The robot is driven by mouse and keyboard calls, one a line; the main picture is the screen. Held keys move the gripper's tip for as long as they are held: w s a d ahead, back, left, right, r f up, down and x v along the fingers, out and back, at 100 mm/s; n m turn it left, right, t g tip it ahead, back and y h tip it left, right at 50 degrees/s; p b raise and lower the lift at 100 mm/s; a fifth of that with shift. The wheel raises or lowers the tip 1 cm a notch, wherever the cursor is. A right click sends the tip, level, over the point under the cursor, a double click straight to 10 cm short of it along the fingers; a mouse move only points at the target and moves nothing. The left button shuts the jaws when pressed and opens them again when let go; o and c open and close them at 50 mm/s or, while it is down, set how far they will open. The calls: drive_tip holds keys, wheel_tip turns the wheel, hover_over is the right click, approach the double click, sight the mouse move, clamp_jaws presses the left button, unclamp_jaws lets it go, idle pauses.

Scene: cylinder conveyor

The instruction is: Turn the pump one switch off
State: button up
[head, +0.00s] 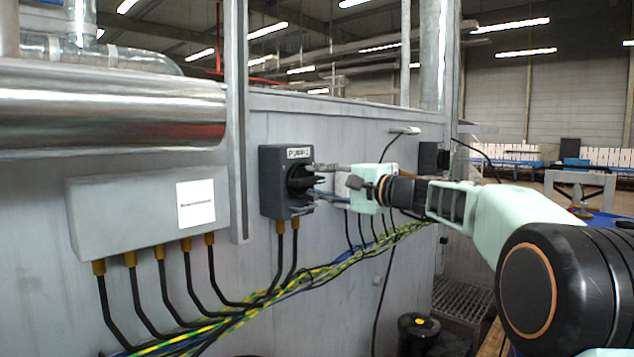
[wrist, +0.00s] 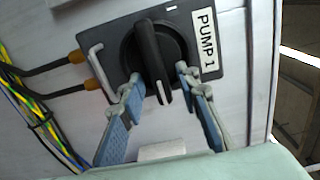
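The pump one switch is a dark grey box (head: 273,181) on the grey machine wall, with a white label reading PUMP 1 (wrist: 207,44). Its black rotary knob (wrist: 152,50) faces my gripper. In the wrist view the fingertips (wrist: 158,80) are apart, near the knob's edges; gaps show beside the handle. Whether they touch the knob cannot be told.
A grey junction box (head: 130,215) is left of the switch, beyond a vertical post (head: 238,120). Black cables leave the switch box below, toward a yellow-green cable bundle (head: 260,305). Another dark box (head: 433,158) is farther right on the wall.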

drive_tip(key=v, duration=1.2)
